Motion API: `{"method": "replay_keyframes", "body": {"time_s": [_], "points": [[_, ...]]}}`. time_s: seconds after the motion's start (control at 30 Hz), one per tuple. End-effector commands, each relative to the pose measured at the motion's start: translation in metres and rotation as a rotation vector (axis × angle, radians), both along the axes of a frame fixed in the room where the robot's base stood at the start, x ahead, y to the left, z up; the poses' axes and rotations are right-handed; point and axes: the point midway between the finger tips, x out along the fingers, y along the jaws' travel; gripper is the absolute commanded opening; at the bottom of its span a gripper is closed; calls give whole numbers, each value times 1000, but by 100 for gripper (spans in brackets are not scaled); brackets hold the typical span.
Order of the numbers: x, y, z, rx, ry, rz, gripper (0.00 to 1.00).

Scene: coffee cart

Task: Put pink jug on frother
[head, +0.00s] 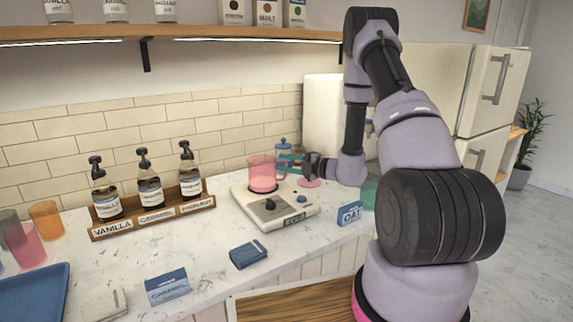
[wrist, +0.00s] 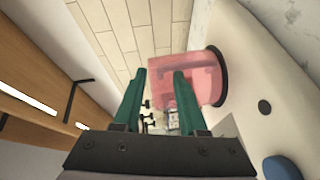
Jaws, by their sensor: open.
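The pink jug (head: 261,174) is translucent and stands upright on the round plate of the frother (head: 252,210), a flat cream machine with a dark knob and a blue button. My gripper (head: 284,162) is open at the right side of the jug, its teal fingers level with the jug's upper part. In the wrist view the jug (wrist: 203,80) lies just past the fingertips of my gripper (wrist: 159,73) and to their right, overlapping the right finger. The jug's base meets the dark round plate of the frother (wrist: 250,65). Whether the fingers touch the jug is unclear.
A syrup rack (head: 155,218) with bottles stands left of the frother. An oat box (head: 349,214) and a green cup (head: 369,192) stand to its right, a dark blue box (head: 248,256) in front. A shelf (head: 170,33) hangs above.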

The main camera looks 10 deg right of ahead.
Motion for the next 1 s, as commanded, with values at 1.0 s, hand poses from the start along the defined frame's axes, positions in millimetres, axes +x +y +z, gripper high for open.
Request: {"method": "replay_keyframes", "body": {"time_s": [1.0], "points": [[-103,-41,67,-209,-202,226,41]]}}
